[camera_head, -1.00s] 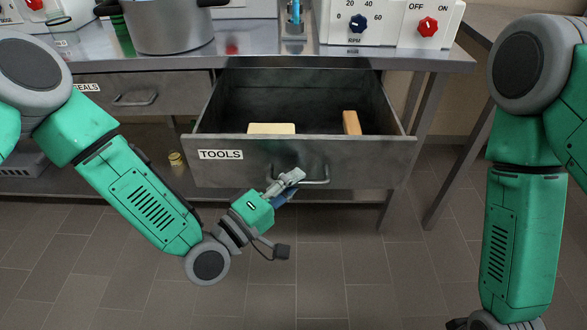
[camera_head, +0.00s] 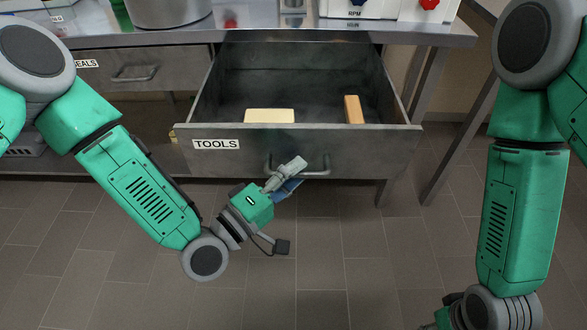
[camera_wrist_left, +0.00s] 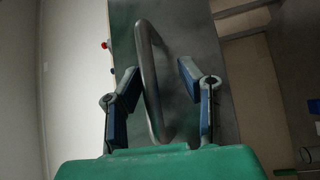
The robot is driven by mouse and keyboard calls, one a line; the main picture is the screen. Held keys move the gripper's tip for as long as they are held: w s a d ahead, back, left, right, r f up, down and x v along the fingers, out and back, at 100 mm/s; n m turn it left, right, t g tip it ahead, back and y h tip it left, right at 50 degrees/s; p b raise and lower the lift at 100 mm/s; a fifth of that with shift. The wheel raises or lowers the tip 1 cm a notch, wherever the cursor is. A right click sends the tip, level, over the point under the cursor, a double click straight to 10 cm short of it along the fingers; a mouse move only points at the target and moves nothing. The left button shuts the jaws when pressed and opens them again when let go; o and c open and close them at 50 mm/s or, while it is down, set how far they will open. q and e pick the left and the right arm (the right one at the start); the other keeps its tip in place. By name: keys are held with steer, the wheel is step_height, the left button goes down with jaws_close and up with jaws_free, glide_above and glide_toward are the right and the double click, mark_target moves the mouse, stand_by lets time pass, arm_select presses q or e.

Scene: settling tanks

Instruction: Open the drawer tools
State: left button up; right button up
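The tools drawer (camera_head: 310,158) is pulled well out from under the counter, and its label reads TOOLS. Its inside shows a cream block (camera_head: 269,116) and an orange-brown block (camera_head: 354,110). Its bar handle (camera_head: 315,174) is on the front face and also shows in the left wrist view (camera_wrist_left: 150,75). My left gripper (camera_head: 287,178) is at the left part of this handle. In the left wrist view its two blue-padded fingers (camera_wrist_left: 157,88) are apart, with the bar between them and a gap to the right finger.
The steel counter (camera_head: 270,33) above carries a large pot (camera_head: 168,12) and a control panel (camera_head: 385,8). A closed drawer labelled SEALS (camera_head: 135,82) is to the left. A table leg (camera_head: 455,150) stands to the right. The tiled floor (camera_head: 330,265) in front is clear.

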arm_select(q)
steer(key=shift+r, duration=0.2)
steer(key=shift+s, duration=0.1)
steer(key=v, duration=1.2)
steer(key=shift+f, duration=0.2)
steer(key=shift+d, duration=0.1)
steer(key=s+a+f+m+g+y+p, duration=0.4)
steer(key=s+a+f+m+g+y, duration=0.4)
steer(key=f, duration=0.5)
steer(key=s+a+g+y+p, duration=0.1)
steer(key=s+a+g+y, duration=0.3)
steer(key=a, duration=0.7)
steer(key=s+y, duration=0.2)
steer(key=s, duration=0.1)
steer(key=shift+a+g, duration=0.3)
steer(key=shift+g, duration=0.1)
